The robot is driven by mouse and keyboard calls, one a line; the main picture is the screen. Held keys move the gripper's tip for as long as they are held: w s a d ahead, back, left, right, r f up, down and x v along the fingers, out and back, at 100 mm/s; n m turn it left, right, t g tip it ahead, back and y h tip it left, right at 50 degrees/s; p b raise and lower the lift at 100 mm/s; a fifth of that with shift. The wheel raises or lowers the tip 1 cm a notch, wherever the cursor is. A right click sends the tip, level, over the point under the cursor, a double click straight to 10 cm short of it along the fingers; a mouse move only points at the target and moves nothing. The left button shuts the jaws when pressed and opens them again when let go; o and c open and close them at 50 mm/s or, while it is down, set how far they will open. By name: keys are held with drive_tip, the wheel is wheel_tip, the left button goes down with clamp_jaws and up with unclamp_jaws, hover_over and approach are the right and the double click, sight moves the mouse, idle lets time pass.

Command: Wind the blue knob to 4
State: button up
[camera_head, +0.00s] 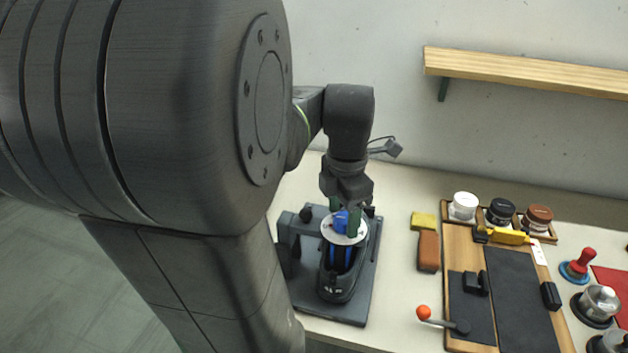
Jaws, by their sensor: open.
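The blue knob (341,221) sits on a round white dial plate (332,235) on top of a dark machine (338,285) with blue parts. The machine stands on a dark base plate (362,290) on the bench. My gripper (345,216) points down over the dial, with its green-tipped fingers apart on either side of the knob. I cannot tell whether the fingers touch the knob. The dial's numbers and the knob's pointer are too small to read, and part of the dial is hidden by the fingers.
Right of the machine lie a yellow block (424,220) and a brown block (428,251). A wooden board (455,300) carries dark pads and an orange-tipped lever (424,313). Several jars stand behind it. A wooden shelf (530,72) is on the wall. My arm fills the left side.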

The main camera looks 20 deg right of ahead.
drive_tip(key=shift+f, duration=0.1)
drive_tip(key=c, duration=1)
